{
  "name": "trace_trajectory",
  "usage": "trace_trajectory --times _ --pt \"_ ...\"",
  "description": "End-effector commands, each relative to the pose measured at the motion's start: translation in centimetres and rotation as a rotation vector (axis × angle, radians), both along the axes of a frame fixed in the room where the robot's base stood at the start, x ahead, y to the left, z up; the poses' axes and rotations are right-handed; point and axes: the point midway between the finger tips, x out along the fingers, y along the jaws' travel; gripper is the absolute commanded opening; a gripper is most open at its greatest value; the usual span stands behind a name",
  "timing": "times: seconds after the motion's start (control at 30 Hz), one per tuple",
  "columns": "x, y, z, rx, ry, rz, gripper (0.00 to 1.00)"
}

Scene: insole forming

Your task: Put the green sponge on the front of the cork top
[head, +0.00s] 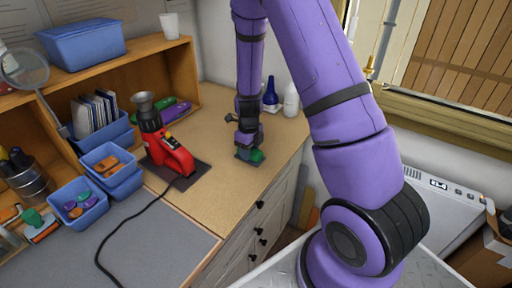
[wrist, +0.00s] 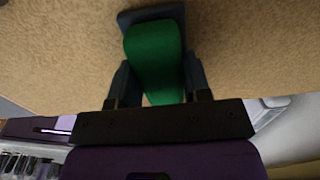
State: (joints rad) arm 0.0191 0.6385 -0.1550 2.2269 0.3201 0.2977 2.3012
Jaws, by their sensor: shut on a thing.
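The green sponge (head: 257,156) is at the cork top's right side, near its edge above the drawers. It also shows in the wrist view (wrist: 154,50), with a dark slab at its far end. My gripper (head: 248,148) is shut on the sponge, with one dark finger on each side of it in the wrist view (wrist: 160,78). The cork top (head: 225,118) is a tan speckled surface under the sponge. I cannot tell whether the sponge touches it or hangs just above. My gripper hides part of the sponge in the head view.
A red machine (head: 172,152) with a dark cord stands left of my gripper. A blue bottle (head: 270,93) and a white bottle (head: 291,99) stand behind it. Blue bins (head: 118,180) are at the left. The cork between the red machine and my gripper is clear.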

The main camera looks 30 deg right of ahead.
Motion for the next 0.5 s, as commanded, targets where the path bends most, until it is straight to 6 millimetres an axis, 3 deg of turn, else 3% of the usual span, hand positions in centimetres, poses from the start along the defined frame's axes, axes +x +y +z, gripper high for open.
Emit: trace_trajectory --times 0.17,0.2,0.3,0.5 --pt "-0.01 0.07 -0.05 0.000 0.000 0.000 0.22" --pt "-0.02 0.07 -0.06 0.000 0.000 0.000 0.46" --pt "-0.02 0.06 -0.05 0.000 0.000 0.000 0.69" --pt "-0.01 0.03 -0.04 0.000 0.000 0.000 0.69"
